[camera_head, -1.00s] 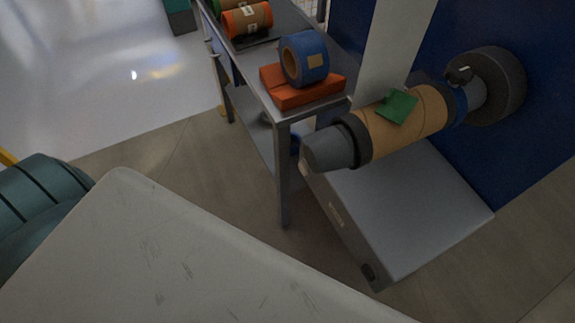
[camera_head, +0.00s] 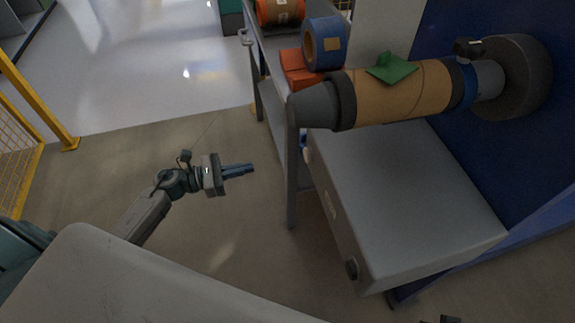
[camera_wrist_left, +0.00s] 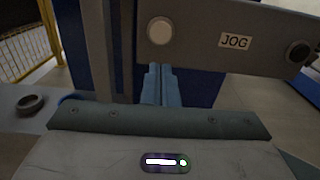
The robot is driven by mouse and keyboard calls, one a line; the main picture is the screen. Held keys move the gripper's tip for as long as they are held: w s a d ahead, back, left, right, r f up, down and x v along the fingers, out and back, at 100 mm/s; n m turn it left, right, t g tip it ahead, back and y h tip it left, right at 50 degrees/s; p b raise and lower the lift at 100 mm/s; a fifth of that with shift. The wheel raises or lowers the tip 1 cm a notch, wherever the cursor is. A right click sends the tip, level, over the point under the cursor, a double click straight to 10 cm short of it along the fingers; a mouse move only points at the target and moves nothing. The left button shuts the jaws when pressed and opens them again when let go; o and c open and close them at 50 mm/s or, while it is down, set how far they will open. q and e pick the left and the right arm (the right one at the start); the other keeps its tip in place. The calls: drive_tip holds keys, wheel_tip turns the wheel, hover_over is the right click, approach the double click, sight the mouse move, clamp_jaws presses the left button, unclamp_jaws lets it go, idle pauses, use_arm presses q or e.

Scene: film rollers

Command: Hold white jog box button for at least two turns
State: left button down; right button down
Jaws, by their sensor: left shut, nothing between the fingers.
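The grey jog box (camera_head: 410,205) hangs below the roll on the right in the head view. Its near face carries a round white button (camera_wrist_left: 159,31), a JOG label (camera_wrist_left: 235,41) and a dark button (camera_wrist_left: 298,52). In the head view the white button (camera_head: 308,155) is at the face's far end and the dark button (camera_head: 351,268) at its near end. My left gripper (camera_head: 252,168) is shut and empty, left of the box and apart from it, pointing toward it. In the left wrist view its blue fingertips (camera_wrist_left: 160,68) appear just below the white button.
A shaft above the box carries a brown roll (camera_head: 400,95) with a green piece (camera_head: 391,68) on it. A metal cart (camera_head: 291,195) with blue and orange rolls stands behind. A yellow fence (camera_head: 35,105) is at left. Floor around my left gripper is clear.

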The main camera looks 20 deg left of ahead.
sight(305, 157)
use_arm(q)
drive_tip(key=shift+s, duration=0.1)
use_arm(e)
drive_tip(key=shift+r, duration=0.15)
use_arm(q)
drive_tip(key=shift+d, duration=0.1)
